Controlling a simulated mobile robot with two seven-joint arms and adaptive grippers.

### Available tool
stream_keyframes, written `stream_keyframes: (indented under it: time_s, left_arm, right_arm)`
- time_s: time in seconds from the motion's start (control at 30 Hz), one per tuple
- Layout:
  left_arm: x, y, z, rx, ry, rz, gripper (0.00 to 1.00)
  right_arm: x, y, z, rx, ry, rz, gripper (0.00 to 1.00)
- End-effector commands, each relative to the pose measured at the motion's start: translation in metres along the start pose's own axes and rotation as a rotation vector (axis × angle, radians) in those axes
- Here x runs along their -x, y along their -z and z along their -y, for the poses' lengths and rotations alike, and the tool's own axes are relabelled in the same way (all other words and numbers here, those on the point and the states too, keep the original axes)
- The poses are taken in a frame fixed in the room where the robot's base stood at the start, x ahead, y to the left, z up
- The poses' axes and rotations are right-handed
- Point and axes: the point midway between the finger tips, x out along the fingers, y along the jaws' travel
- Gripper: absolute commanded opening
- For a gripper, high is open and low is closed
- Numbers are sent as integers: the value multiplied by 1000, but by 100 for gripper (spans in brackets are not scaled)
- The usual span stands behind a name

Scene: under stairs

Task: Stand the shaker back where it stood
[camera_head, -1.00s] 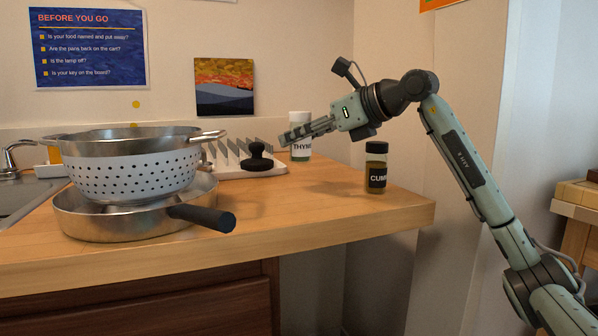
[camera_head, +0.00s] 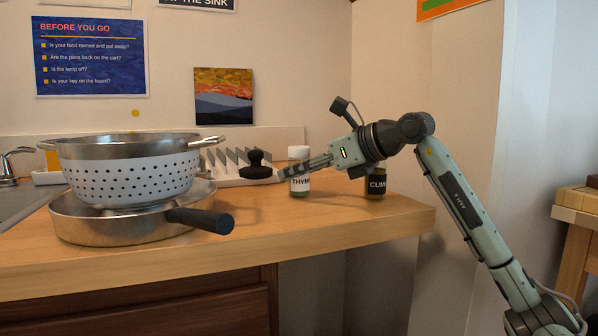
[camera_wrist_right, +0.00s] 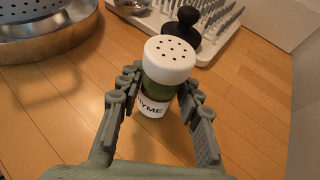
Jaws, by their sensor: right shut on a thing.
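The shaker is a clear jar with green contents, a white holed cap and a THYME label (camera_head: 300,183). It is upright at the counter, right of the dish rack; I cannot tell whether its base touches the wood. My right gripper (camera_head: 285,173) is shut on it, the fingers coming from the right. In the right wrist view the shaker (camera_wrist_right: 163,75) sits between the two fingers (camera_wrist_right: 153,98), its cap clear above them. My left gripper is not in view.
A cumin jar (camera_head: 376,184) stands to the right on the counter (camera_head: 300,225), partly behind my wrist. A white rack (camera_head: 226,182) and a black knobbed object (camera_head: 256,168) are to the left. A colander (camera_head: 130,178) sits on a pan (camera_head: 100,228) further left. The front counter is clear.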

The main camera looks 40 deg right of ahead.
Motion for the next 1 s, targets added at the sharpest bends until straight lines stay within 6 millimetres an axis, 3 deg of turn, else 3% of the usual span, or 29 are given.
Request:
stream_keyframes:
  time_s: [0.33,0.37,0.5,1.0]
  left_arm:
    - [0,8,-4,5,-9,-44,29]
    - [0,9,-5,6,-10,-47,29]
    - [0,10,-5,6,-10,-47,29]
    - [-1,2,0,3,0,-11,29]
  right_arm:
    - [-1,2,0,0,0,1,0]
    - [-1,2,0,0,0,0,37]
    - [-1,2,0,0,0,0,54]
    - [7,0,1,1,3,0,55]
